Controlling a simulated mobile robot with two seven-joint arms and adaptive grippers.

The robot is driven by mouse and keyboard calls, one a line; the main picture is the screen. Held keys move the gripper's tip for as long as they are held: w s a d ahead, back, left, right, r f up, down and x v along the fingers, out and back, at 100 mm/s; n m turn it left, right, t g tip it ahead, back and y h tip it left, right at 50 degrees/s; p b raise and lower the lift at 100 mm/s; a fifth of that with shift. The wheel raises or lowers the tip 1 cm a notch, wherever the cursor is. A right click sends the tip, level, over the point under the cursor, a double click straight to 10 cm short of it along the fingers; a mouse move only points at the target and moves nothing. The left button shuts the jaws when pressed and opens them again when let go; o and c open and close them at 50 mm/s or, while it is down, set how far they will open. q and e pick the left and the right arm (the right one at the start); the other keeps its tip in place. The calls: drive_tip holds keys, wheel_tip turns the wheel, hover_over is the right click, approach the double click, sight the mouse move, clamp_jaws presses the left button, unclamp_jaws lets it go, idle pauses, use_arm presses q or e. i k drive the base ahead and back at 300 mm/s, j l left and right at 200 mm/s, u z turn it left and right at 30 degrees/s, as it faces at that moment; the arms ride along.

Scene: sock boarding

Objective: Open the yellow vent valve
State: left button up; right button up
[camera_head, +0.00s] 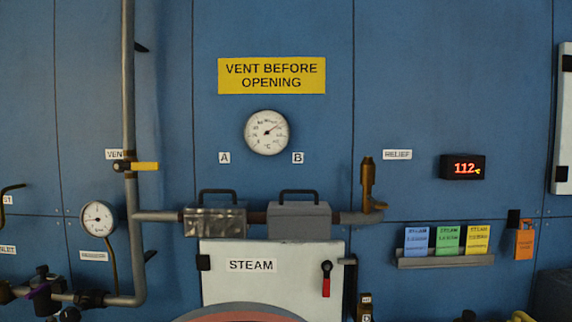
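The yellow vent valve handle (146,166) is on the vertical grey pipe (129,90) at the left, beside a partly covered vent label (113,154). The handle lies horizontal, pointing right, across the line of the pipe. Neither of my grippers is in view, and nothing touches the handle.
A pressure gauge (98,219) hangs below left of the valve. A horizontal pipe (157,216) leads right to two handled boxes above a white steam door (270,279) with a red-handled lever (326,284). A yellow warning sign (272,76) and a dial (266,132) are above. The wall right of the valve handle is clear.

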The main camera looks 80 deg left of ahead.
sight(119, 166)
drive_tip(key=u, duration=3.2)
